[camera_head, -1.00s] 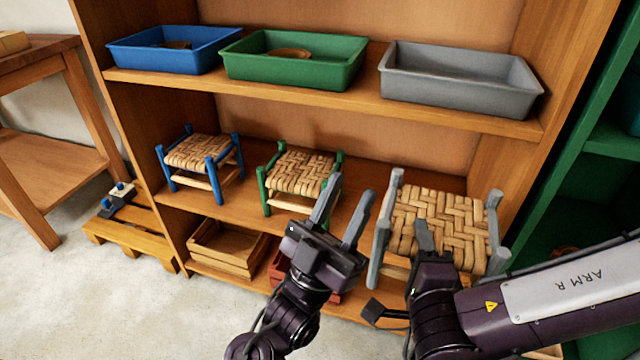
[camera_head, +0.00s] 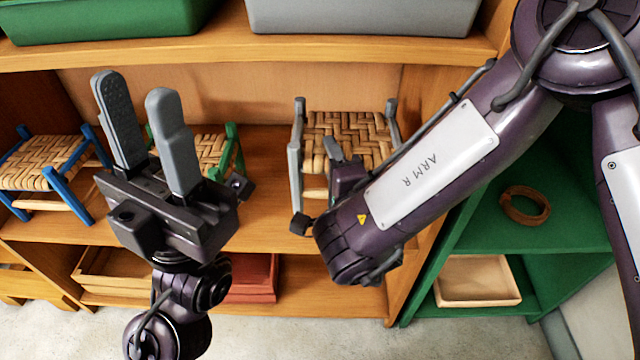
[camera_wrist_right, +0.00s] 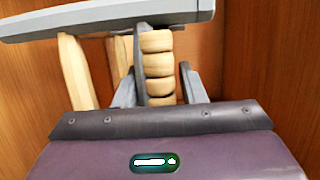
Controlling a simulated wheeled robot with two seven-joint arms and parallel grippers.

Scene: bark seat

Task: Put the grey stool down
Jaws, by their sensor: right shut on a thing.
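The grey stool (camera_head: 350,135), with grey posts and a woven bark seat, is at the right end of the middle shelf, upright, beside the green stool (camera_head: 205,150). My right gripper (camera_head: 335,150) is shut on the front edge of its seat; in the right wrist view the fingers (camera_wrist_right: 158,85) sit either side of the woven rail (camera_wrist_right: 158,65). My arm hides the lower right of the stool, so I cannot tell whether all its feet touch the shelf. My left gripper (camera_head: 133,105) is open and empty, in front of the green stool.
The blue stool (camera_head: 45,165) stands left on the same shelf. Green (camera_head: 100,22) and grey (camera_head: 360,18) trays are on the shelf above. A wooden crate (camera_head: 120,270) and a red crate (camera_head: 252,278) are below. A green shelf unit (camera_head: 540,235) stands at right.

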